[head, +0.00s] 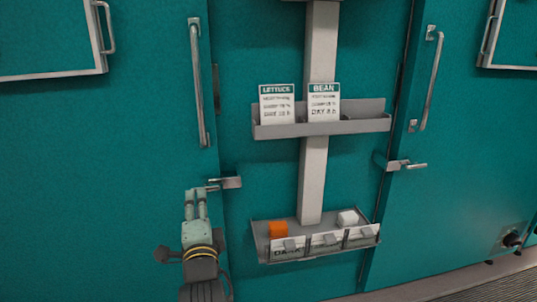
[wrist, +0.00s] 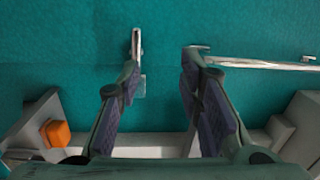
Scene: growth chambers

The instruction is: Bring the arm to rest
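My gripper (head: 195,192) is at the lower left of the head view, pointing up, in front of the teal door near the left latch. In the wrist view its two dark-padded fingers (wrist: 160,62) stand apart with nothing between them, so it is open and empty. Teal surface and metal door hardware show beyond the fingertips. I cannot tell how far the fingertips are from the door or whether they touch it.
The left latch (head: 226,183) and long left handle (head: 198,85) are close by. A lower tray (head: 258,240) holds an orange block (head: 278,230) and a white block (head: 347,218). An upper shelf (head: 360,124) holds LETTUCE (head: 277,104) and BEAN (head: 323,103) cards. Another latch (head: 405,165) is at right.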

